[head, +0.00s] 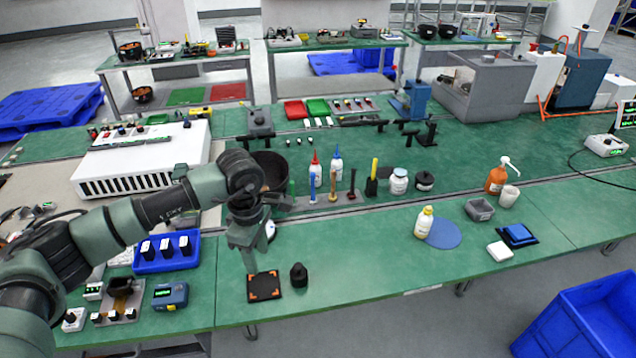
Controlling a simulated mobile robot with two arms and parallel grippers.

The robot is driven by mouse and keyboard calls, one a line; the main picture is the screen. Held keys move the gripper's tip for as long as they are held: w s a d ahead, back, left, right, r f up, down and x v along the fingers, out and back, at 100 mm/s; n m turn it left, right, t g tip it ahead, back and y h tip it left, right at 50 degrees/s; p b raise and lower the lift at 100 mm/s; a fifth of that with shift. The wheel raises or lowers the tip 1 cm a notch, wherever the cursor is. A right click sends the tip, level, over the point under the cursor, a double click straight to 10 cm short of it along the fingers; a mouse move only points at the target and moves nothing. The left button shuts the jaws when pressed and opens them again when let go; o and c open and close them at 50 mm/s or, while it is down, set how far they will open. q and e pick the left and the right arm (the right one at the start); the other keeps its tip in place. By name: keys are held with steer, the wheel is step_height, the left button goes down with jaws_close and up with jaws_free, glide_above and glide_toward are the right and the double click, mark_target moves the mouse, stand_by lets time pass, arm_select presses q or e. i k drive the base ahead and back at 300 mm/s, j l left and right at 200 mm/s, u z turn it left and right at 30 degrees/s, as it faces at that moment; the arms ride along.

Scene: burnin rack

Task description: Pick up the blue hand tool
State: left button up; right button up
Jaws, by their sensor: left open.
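A blue upright tool (312,186), the likeliest match for the blue hand tool, stands in a row on the green bench, beside a tan tool (333,186) and a dark red one (352,185). It is small here, so its exact type cannot be told. My left gripper (250,268) points down near the front of the bench, to the left of and nearer than the blue tool, and apart from it. It is open, with nothing visible between its fingers. My right gripper is out of view.
A black mat with orange corners (265,287) lies by the left gripper, with a black knob-like part (299,275) beside it. Red-capped (315,168) and blue-capped (337,163) bottles stand behind the tools.

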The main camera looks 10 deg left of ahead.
mark_target(313, 200)
steer(key=i, duration=1.5)
